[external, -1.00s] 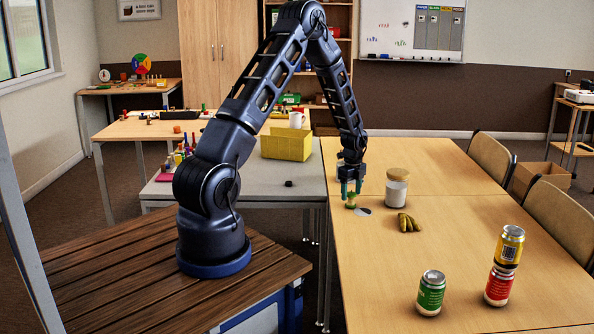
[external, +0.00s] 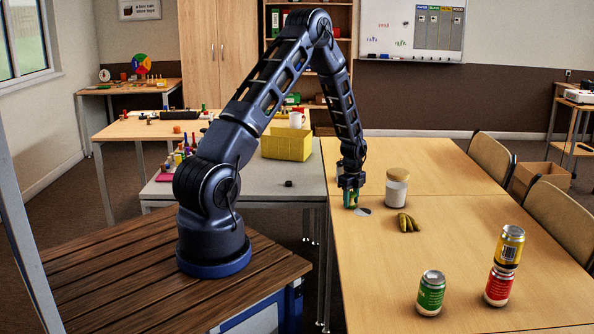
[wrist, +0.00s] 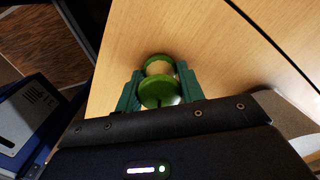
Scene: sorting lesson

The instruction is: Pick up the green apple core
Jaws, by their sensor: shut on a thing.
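The green apple core (wrist: 158,90) has green ends and a pale middle. My gripper (wrist: 158,88) is shut on it, with one teal finger on each side, as the wrist view shows. In the external view my gripper (external: 352,198) is low over the left edge of the wooden table (external: 440,260). There the core (external: 353,202) is mostly hidden between the fingers. It looks at or very near the tabletop; I cannot tell whether it touches.
A grey flat disc (external: 364,212) lies just right of the core.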

